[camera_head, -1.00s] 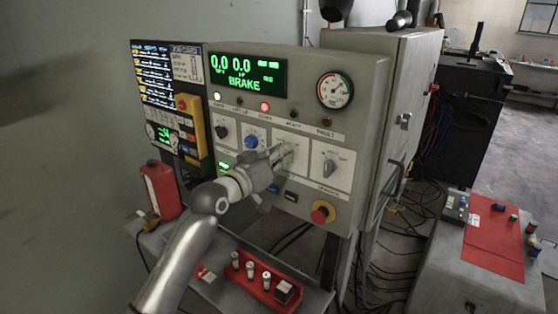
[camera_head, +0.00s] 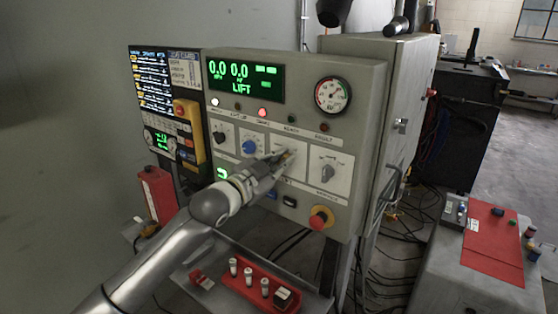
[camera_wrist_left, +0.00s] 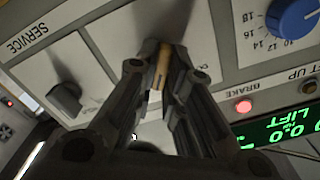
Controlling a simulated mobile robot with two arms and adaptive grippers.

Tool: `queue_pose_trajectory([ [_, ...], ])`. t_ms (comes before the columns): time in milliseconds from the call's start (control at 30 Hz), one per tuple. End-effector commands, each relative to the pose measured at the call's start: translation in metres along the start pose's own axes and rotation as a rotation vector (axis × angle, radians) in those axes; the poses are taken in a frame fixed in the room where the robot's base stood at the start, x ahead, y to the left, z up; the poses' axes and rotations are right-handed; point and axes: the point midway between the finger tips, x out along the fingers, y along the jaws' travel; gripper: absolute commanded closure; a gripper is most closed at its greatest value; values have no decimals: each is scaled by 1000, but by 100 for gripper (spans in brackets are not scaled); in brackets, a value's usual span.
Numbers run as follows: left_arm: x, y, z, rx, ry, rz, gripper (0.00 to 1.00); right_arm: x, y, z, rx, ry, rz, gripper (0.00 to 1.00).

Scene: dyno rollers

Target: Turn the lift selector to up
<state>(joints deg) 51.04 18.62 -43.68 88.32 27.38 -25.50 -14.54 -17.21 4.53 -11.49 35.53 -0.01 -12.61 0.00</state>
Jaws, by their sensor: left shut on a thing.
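The lift selector (camera_wrist_left: 161,60) is on the white panel plate between the blue dial and the service knob. A tan strip of it shows between my fingers in the left wrist view; the rest is hidden, and I cannot read which mark it points at. My left gripper (camera_head: 284,158) is shut on the selector, with its fingers reaching to the panel face. It also shows in the left wrist view (camera_wrist_left: 166,70). The green display (camera_head: 246,82) on the grey console (camera_head: 360,110) reads LIFT. My right gripper is not in view.
A blue dial (camera_head: 249,147) and a grey service knob (camera_head: 327,172) flank the selector. A red stop button (camera_head: 320,219) is below right. A red tray (camera_head: 262,288) with several small pieces is below. A red can (camera_head: 159,194) stands at left.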

Motion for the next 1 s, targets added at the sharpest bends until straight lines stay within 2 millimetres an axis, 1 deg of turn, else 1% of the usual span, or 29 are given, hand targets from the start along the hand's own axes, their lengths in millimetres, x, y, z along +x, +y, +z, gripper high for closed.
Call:
queue_pose_trajectory([
  [100, 0, -1, -1, 56, 0, -2, 100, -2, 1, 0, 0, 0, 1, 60],
  [300, 0, -1, -1, 112, 1, -3, 100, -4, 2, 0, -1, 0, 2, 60],
  [800, 0, -2, -1, 132, 2, -4, 100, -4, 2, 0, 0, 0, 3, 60],
  [833, 0, -2, -1, 132, 2, -4, 88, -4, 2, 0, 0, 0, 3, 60],
  [1000, 0, -1, -1, 130, 1, -3, 68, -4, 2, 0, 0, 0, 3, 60],
])
